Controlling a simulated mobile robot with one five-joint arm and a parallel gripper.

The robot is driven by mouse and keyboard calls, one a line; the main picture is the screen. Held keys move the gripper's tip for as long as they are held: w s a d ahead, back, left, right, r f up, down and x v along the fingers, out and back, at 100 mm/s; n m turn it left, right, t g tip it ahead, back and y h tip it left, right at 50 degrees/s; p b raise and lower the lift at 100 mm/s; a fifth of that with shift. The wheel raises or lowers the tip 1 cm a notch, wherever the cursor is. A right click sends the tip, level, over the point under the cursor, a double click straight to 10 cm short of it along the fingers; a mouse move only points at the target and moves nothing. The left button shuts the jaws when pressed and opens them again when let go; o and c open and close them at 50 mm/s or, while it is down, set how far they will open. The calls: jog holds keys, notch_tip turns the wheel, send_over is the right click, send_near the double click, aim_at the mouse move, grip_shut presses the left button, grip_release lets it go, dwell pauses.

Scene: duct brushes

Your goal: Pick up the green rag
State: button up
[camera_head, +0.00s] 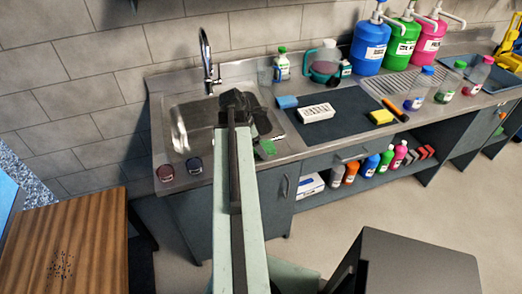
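A small green piece, which looks like the green rag (267,147), lies on the steel counter (290,148) near its front edge, just right of the sink. My arm reaches up the middle of the picture from the bottom. My dark gripper (243,103) is at its far end, over the right part of the sink in the picture. The green rag shows just right of my arm, below the gripper in the picture. My arm may hide part of it. The fingers are dark and blend together, so I cannot tell whether they are open.
The sink (183,135) has a tall faucet (207,60). A dark mat (340,128) holds a white brush (317,113) and a yellow sponge (381,117). Large pump jugs (371,48) stand behind.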

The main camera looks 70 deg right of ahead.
jog(key=shift+f, duration=0.2)
jog(key=c, duration=1.5)
jog(key=shift+o, duration=0.2)
jog(key=shift+r, duration=0.15)
notch_tip(320, 180, up, 10)
jog(key=p, duration=1)
jog(key=o, duration=0.4)
jog(key=shift+c, duration=1.1)
